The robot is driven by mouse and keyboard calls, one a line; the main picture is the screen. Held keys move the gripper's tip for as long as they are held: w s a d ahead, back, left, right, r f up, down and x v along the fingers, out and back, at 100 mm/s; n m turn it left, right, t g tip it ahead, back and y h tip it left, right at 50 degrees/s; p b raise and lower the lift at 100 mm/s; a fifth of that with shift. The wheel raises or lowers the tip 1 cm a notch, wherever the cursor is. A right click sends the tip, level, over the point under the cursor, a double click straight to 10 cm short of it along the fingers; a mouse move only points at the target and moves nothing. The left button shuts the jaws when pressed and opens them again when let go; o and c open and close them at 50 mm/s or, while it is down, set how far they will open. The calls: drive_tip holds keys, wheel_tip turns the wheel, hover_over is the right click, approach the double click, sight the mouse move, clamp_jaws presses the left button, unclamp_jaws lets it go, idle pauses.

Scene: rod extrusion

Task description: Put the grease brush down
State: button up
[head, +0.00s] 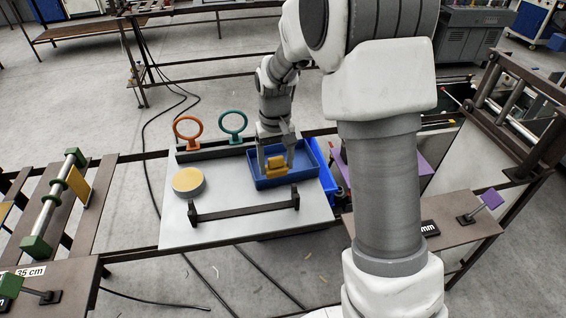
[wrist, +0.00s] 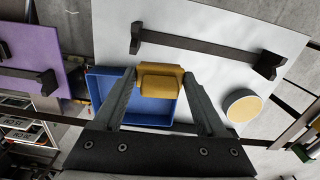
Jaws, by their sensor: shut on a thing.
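The grease brush (head: 276,167), of which a yellow block-shaped part shows, is between the fingers of my gripper (head: 276,160). My gripper is shut on it. In the wrist view the brush (wrist: 160,78) sits between the two fingertips (wrist: 160,74). The blue tray (head: 318,172) lies below and around the brush in the head view. In the wrist view the tray (wrist: 103,84) is behind the brush. I cannot tell whether the brush touches the tray floor.
A round tin with a yellow top (head: 188,181) stands left on the white table top (head: 235,235). A black bar rest (head: 245,210) lies along the front. An orange ring (head: 188,128) and a teal ring (head: 233,124) stand at the back. My arm hides the right side.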

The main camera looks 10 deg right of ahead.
drive_tip(key=w+d+f, duration=0.1)
drive_tip(key=w+f, duration=0.1)
drive_tip(key=w, duration=0.1)
drive_tip(key=w+d+f+p, duration=0.1)
drive_tip(key=w+d+f, duration=0.1)
drive_tip(key=w, duration=0.1)
drive_tip(key=w+d+f, duration=0.1)
drive_tip(key=w+f, duration=0.1)
drive_tip(key=w, duration=0.1)
drive_tip(key=shift+w+d+f+p, duration=0.1)
drive_tip(key=shift+d+p, duration=0.05)
drive_tip(key=shift+p, duration=0.25)
drive_tip(key=shift+f+p, duration=0.4)
drive_tip(key=shift+f, duration=1.55)
drive_tip(key=shift+f, duration=0.2)
drive_tip(key=o, duration=1.2)
drive_tip(key=shift+o, duration=0.2)
drive_tip(key=shift+r, duration=0.1)
